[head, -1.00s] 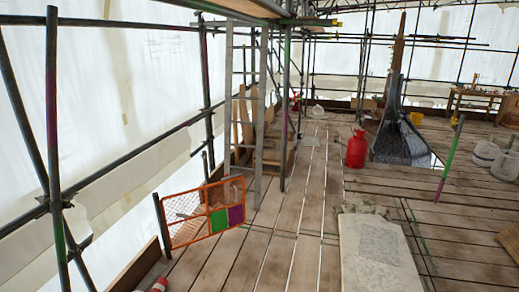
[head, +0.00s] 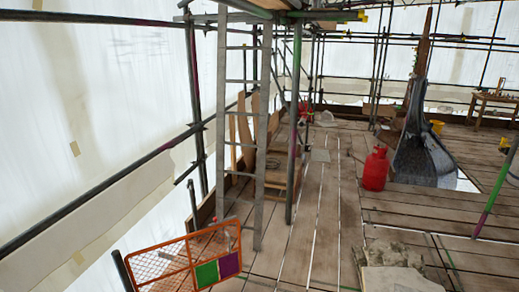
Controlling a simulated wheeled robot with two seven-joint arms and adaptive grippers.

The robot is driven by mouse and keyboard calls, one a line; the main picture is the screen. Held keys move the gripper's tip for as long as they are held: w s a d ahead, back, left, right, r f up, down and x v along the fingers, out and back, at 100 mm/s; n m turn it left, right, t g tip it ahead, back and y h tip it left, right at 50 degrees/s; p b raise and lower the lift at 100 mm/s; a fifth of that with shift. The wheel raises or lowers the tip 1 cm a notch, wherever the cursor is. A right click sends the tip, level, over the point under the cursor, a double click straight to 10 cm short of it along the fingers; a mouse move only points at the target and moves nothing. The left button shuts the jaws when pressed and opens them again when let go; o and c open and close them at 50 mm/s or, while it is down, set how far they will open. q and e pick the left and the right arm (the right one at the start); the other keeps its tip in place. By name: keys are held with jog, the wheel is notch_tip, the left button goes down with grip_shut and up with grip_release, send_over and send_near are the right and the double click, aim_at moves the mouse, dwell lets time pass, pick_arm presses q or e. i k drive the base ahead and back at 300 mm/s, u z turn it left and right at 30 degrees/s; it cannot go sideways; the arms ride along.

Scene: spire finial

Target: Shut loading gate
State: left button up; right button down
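The loading gate (head: 163,265) is an orange mesh frame with a green panel and a purple panel at its right end. It stands at the lower left of the head view, beside a dark post (head: 123,272) at its left end. The gate reaches out at an angle over the plank deck, and its lower part is cut off by the picture's bottom edge. I cannot tell whether it is latched to anything. Neither of my grippers shows in the head view.
A ladder (head: 262,190) stands on the deck past the gate, near a scaffold pole (head: 294,150). A red gas cylinder (head: 375,169) and the dark spire (head: 421,140) stand farther right. A pale slab (head: 400,280) lies at the bottom right. Bare planks (head: 318,215) run between.

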aim_at(207, 274)
jog(key=i, duration=2.4)
jog(key=u, duration=0.65)
